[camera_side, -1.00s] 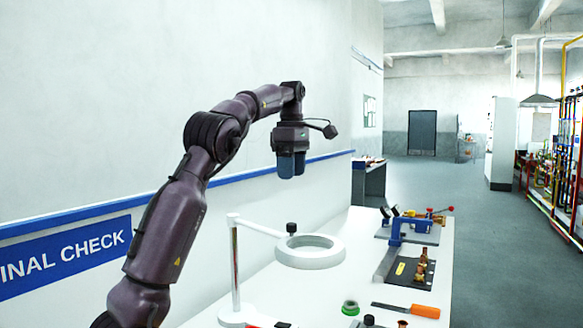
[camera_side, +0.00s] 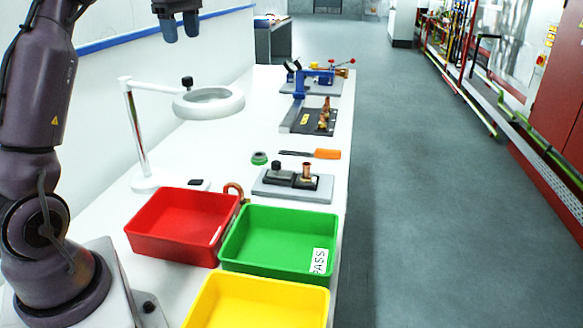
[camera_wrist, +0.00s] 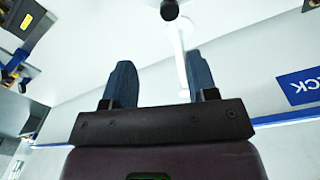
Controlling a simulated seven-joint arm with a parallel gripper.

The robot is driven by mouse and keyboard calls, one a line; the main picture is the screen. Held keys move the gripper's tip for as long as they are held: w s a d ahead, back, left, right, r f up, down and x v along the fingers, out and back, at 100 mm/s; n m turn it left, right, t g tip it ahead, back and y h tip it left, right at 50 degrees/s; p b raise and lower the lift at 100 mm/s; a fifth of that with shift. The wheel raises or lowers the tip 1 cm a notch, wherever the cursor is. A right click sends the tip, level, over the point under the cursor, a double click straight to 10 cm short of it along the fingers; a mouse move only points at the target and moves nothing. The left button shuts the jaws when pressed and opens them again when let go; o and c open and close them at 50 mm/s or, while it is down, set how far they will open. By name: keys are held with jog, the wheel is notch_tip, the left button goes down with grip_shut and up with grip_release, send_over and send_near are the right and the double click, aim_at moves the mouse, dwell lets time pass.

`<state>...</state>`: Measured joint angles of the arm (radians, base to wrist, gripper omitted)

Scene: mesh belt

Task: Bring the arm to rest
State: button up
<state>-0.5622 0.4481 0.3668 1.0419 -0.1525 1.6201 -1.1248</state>
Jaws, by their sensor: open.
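My gripper (camera_side: 181,27) hangs at the top of the side view, above the white bench (camera_side: 240,140) and close to the wall side, with its blue fingers pointing down. In the wrist view its two blue fingers (camera_wrist: 160,84) stand apart with nothing between them, so it is open and empty. It touches nothing that I can see. The upper part of my arm is cut off by the top edge of the side view.
A ring lamp (camera_side: 208,102) on a stand rises from the bench below my gripper. Red (camera_side: 180,258), green (camera_side: 262,270) and yellow (camera_side: 205,316) trays stand at the near end. An orange-handled tool (camera_side: 327,154), a fixture with a copper fitting (camera_side: 292,194) and a blue clamp (camera_side: 299,82) lie beyond.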

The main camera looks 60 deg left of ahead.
jog(key=s+d+f+m+t, duration=0.1)
jog(key=s+d+f+m, duration=0.2)
jog(key=d+m, duration=0.4)
jog(key=s+d+f+m+t, duration=0.2)
jog(key=s+d+m, duration=0.3)
jog(key=d, duration=0.9)
jog(key=s+d+f+m+t, duration=0.2)
jog(key=s+d+f+m, duration=0.1)
jog(key=d+m, duration=0.8)
jog(key=shift+s+d+f, duration=0.2)
jog(key=shift+s+f, duration=0.1)
jog(key=shift+s, duration=0.5)
